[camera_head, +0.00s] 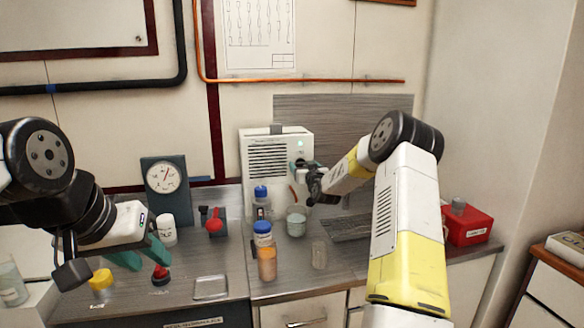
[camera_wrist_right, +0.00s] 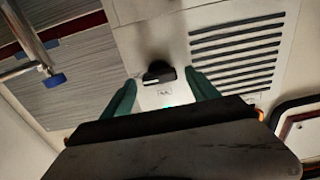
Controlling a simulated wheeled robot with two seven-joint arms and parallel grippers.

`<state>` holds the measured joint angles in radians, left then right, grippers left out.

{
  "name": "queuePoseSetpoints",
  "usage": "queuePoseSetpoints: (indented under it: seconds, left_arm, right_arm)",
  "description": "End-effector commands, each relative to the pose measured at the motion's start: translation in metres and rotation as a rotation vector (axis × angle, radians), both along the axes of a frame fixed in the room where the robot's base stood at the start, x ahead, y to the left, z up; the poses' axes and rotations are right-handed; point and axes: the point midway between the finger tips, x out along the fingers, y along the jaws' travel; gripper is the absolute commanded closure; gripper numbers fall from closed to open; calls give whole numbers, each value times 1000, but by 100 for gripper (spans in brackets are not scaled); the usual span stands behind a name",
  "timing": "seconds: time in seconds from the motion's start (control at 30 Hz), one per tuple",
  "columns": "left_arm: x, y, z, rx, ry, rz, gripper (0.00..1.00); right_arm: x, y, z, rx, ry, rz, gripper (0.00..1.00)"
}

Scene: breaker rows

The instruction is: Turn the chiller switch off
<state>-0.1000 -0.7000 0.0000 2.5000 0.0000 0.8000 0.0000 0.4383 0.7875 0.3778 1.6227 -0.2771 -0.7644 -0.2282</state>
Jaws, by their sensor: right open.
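The chiller (camera_head: 262,178) is a white box with a slotted vent on the back of the counter. A small green light (camera_head: 300,143) glows on its upper right front. In the right wrist view, the chiller switch (camera_wrist_right: 159,75) is a black knob with a white mark, beside the vent. My right gripper (camera_wrist_right: 160,90) is open, with one green finger on each side of the switch; whether they touch it I cannot tell. In the head view, my right gripper (camera_head: 305,170) is at the chiller's right front and largely covers the switch. My left gripper (camera_head: 142,257) is open and empty over the left counter.
Blue-capped bottles (camera_head: 263,232) and a glass beaker (camera_head: 296,221) stand in front of the chiller. A gauge (camera_head: 164,177), a red-handled item (camera_head: 215,222) and a yellow-capped jar (camera_head: 101,281) are on the left. A red box (camera_head: 468,226) sits right.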

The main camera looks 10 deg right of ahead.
Motion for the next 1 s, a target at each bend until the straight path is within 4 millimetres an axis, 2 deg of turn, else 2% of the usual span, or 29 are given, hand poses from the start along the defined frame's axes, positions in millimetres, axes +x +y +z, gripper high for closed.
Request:
queuePoseSetpoints:
  seconds: [0.1, 0.4, 0.43, 0.77, 1.0]
  left_arm:
    - [0, 0, 0, 0, 0, 0, 64]
    - [0, 0, 0, 0, 0, 0, 64]
    - [0, 0, 0, 0, 0, 0, 64]
    - [0, 0, 0, 0, 0, 0, 64]
    - [0, 0, 0, 0, 0, 0, 64]
  right_arm:
    - [0, 0, 0, 0, 0, 0, 31]
    - [0, 0, 0, 0, 0, 0, 90]
    - [0, 0, 0, 0, 0, 0, 93]
    - [0, 1, 0, -55, -2, 1, 93]
    - [0, 2, 1, -211, -8, 2, 93]
